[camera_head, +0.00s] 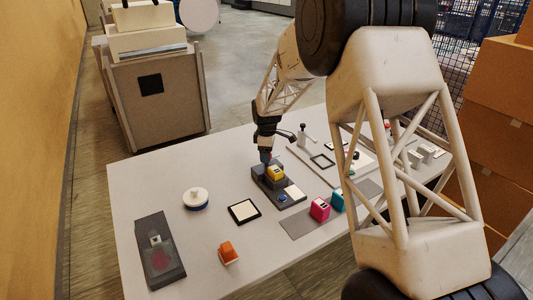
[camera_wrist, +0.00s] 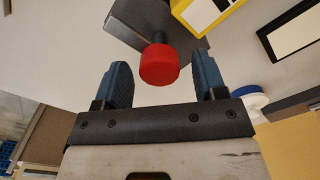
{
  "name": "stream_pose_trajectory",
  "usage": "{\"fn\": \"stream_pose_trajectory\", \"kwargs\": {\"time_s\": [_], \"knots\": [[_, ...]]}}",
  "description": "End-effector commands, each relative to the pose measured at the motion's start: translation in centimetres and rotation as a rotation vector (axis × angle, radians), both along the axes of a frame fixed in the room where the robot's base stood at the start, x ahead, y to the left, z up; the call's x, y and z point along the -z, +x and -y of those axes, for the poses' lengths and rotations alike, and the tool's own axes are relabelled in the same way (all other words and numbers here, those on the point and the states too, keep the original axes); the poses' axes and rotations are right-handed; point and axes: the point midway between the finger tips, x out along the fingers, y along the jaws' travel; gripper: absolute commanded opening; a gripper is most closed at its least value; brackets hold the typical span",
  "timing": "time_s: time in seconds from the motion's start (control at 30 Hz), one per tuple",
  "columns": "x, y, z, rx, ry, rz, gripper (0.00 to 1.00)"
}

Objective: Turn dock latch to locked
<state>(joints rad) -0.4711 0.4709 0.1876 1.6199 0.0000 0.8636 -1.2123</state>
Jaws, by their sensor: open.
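A dark grey dock (camera_head: 267,189) stands on the table with a yellow cartridge (camera_head: 275,173) seated in it. In the wrist view the dock (camera_wrist: 140,22) and the yellow cartridge (camera_wrist: 207,12) show at the top. A red round knob (camera_wrist: 159,65) on a dark stem, apparently the dock latch, stands out from the dock. My gripper (camera_wrist: 162,72) is open, with its two blue fingers on either side of the knob and a visible gap at each side. In the head view my gripper (camera_head: 265,157) is just behind the yellow cartridge, and the knob is not clearly visible there.
A magenta cartridge (camera_head: 320,209) and a teal one (camera_head: 338,201) stand right of the dock. A black-framed pad (camera_head: 243,211), a white round object (camera_head: 195,198), an orange cartridge (camera_head: 229,253) and a dark panel (camera_head: 154,228) are leftward. My arm hides part of the right side.

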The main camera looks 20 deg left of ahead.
Motion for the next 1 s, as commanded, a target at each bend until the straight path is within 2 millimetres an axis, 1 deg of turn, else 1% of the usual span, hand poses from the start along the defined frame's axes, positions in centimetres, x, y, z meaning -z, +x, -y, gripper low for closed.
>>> {"fn": "stream_pose_trajectory", "kwargs": {"time_s": [0.13, 0.4, 0.47, 0.77, 1.0], "knots": [[-0.02, 0.0, 0.0, 0.0, 0.0, 0.0, 0.65], [-0.04, 0.01, 0.0, 0.0, 0.0, 0.0, 0.24], [-0.04, 0.0, 0.0, 0.0, 0.0, 0.0, 0.16], [-0.09, 0.01, -0.01, 0.025, 0.0, 0.001, 0.16], [-0.14, 0.04, 0.01, 0.118, 0.001, 0.001, 0.16]]}}
